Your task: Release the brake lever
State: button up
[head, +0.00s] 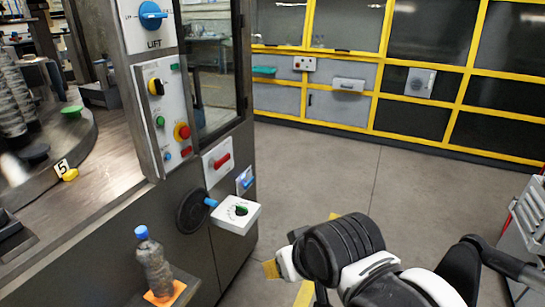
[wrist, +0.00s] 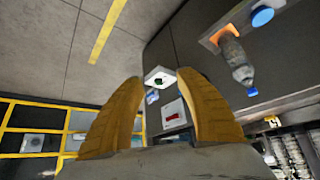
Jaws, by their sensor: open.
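A red lever handle on a white plate (head: 221,160) sits on the dark side of the machine in the head view. It also shows between my fingers in the wrist view (wrist: 173,117). A small plate with a blue lever (head: 245,180) is just right of and below it. No readable label shows which is the brake lever. My gripper (wrist: 159,76) is open and empty, its two yellow-orange fingers spread apart. In the head view it is at lower centre, right of the machine and apart from both levers, mostly hidden by my wrist.
A white dial box (head: 238,214) and a black handwheel with blue knob (head: 194,210) stick out below the levers. A bottle (head: 153,262) stands on an orange pad on a low shelf. A control panel (head: 168,110) is above. Floor to the right is clear; a grey cabinet (head: 525,235) stands far right.

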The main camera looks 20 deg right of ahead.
aim_at(212, 162)
jog(key=i+l+u, duration=0.1)
jog(key=i+l, duration=0.2)
jog(key=i, duration=0.25)
jog(key=i+l+u, duration=0.1)
jog(key=i+l, duration=0.25)
jog(key=i, duration=0.15)
